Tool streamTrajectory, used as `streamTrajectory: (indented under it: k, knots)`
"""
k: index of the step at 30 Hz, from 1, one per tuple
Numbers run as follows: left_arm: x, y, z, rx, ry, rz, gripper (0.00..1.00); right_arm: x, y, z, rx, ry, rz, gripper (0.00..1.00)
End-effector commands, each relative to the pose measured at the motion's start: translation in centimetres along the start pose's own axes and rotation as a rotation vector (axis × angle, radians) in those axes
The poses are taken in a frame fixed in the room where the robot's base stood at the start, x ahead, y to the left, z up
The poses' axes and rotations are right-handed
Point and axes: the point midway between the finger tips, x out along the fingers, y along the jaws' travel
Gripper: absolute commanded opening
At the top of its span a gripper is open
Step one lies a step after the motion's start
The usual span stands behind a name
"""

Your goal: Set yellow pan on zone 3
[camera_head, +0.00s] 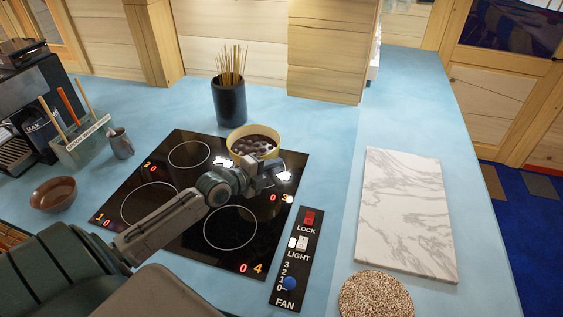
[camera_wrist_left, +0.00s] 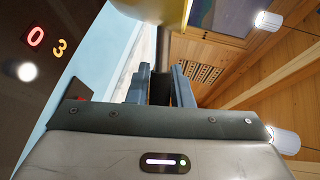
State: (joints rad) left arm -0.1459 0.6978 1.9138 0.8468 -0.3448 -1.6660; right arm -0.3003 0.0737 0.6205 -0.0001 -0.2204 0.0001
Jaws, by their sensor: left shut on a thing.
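The yellow pan (camera_head: 237,134) is at the far right part of the black cooktop, with a dark inside showing pale spots. Its yellow side also shows at the top of the left wrist view (camera_wrist_left: 160,9). My left gripper (camera_head: 274,176) is at its near right side, shut on the pan's dark handle (camera_wrist_left: 163,52). Zone 3 lies in the cooktop's far right corner; its red label (camera_head: 280,198) shows, but its ring is hidden by the pan and gripper. I cannot tell whether the pan touches the glass. My right gripper is not in view.
A black holder with sticks (camera_head: 230,103) stands just behind the cooktop. A control panel (camera_head: 297,255) lies to the right, then a marble board (camera_head: 405,210) and a speckled round mat (camera_head: 375,296). A brown bowl (camera_head: 53,194) and metal jug (camera_head: 121,144) are left.

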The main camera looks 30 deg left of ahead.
Motion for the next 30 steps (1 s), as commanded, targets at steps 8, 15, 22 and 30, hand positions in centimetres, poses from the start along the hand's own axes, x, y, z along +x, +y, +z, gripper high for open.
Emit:
streamTrajectory:
  k: [8, 15, 22, 30]
  knots:
    - [2.8, 1.1, 1.7, 0.003, -0.008, -0.007, 0.0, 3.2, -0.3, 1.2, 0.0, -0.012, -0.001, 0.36]
    - [3.6, 0.9, 2.3, 0.004, -0.008, -0.005, 0.0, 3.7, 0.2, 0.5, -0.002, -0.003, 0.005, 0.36]
    - [3.6, 0.9, 2.2, 0.004, -0.008, -0.005, 0.0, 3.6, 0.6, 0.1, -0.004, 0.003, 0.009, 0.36]
    - [3.8, 1.9, 2.3, 0.001, -0.008, -0.004, 0.0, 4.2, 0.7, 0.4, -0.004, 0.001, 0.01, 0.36]
